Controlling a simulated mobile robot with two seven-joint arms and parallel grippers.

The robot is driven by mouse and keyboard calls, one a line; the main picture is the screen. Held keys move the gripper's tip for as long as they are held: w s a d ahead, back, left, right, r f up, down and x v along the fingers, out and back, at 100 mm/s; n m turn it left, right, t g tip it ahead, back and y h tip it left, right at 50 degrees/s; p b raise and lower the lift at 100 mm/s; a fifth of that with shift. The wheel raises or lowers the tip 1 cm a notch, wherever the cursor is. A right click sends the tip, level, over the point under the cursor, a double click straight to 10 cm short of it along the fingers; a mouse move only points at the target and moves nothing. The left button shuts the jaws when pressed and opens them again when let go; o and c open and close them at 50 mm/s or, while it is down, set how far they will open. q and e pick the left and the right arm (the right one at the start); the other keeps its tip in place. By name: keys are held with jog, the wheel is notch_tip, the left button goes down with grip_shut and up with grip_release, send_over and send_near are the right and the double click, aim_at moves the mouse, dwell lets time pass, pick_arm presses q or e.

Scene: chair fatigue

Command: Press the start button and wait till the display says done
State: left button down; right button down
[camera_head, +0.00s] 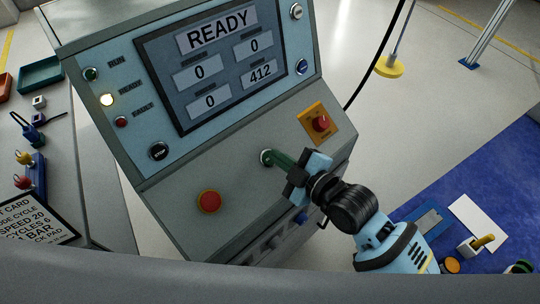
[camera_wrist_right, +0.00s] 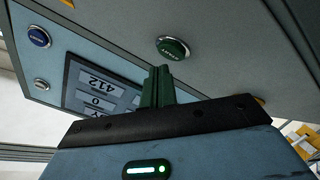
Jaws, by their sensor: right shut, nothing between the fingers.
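The green start button (camera_head: 265,156) is on the sloped lower panel of the console; in the right wrist view the labelled button (camera_wrist_right: 173,48) shows whole, just beyond my fingertips. My right gripper (camera_head: 274,157) is shut and empty, its green fingers pointing at the button. In the wrist view its fingers (camera_wrist_right: 161,74) end just short of the button in the picture; I cannot tell whether they touch it. The display (camera_head: 216,58) reads READY, with 0, 0, 0 and 412 in its boxes. My left gripper is not in view.
A red button (camera_head: 209,201) sits left of the start button, and a red emergency stop (camera_head: 320,123) on a yellow plate sits to its upper right. A side bench (camera_head: 92,190) stands left.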

dwell(0.4)
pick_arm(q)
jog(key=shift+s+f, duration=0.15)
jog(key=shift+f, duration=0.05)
pick_arm(e)
jog(key=shift+w+a+f, duration=0.15)
jog(key=shift+f, duration=0.2)
